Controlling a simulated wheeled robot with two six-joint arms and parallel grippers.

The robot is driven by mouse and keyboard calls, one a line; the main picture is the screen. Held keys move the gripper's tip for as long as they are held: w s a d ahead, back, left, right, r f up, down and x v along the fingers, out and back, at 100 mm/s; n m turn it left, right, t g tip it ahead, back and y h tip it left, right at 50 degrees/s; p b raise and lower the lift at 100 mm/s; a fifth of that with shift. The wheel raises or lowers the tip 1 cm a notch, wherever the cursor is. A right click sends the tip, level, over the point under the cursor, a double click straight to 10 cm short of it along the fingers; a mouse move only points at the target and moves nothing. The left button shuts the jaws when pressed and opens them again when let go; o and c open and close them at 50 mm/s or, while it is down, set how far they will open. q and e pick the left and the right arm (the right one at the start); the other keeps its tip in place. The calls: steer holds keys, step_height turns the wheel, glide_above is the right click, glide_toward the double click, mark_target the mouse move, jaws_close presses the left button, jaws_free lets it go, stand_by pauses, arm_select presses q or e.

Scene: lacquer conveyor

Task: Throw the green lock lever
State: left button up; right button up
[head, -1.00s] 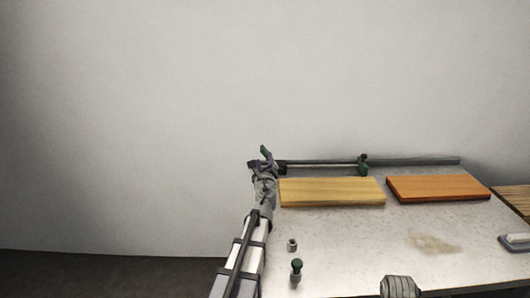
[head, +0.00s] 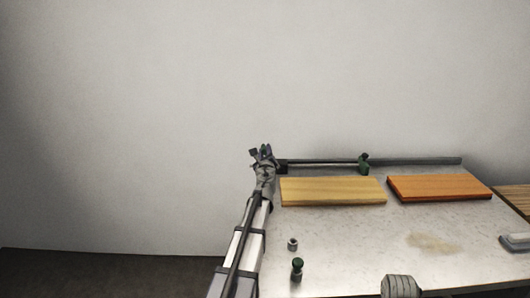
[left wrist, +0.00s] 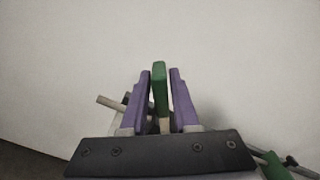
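The green lock lever (left wrist: 160,88) stands upright between the two purple fingers of my left gripper (left wrist: 161,80) in the left wrist view. Narrow gaps show on both sides of the lever, so the fingers are open around it. In the head view my left gripper (head: 262,152) is at the left end of the dark rail (head: 320,162), with its fingers pointing up. There the lever is mostly hidden among the fingers.
A yellow board (head: 332,191) and an orange board (head: 438,187) lie on the pale table. A dark green fitting (head: 363,163) sits on the rail. A green-topped knob (head: 297,270) and a small metal nut (head: 292,244) stand near the front left.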

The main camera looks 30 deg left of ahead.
arm_select(q)
jaws_close()
stand_by(1.0)
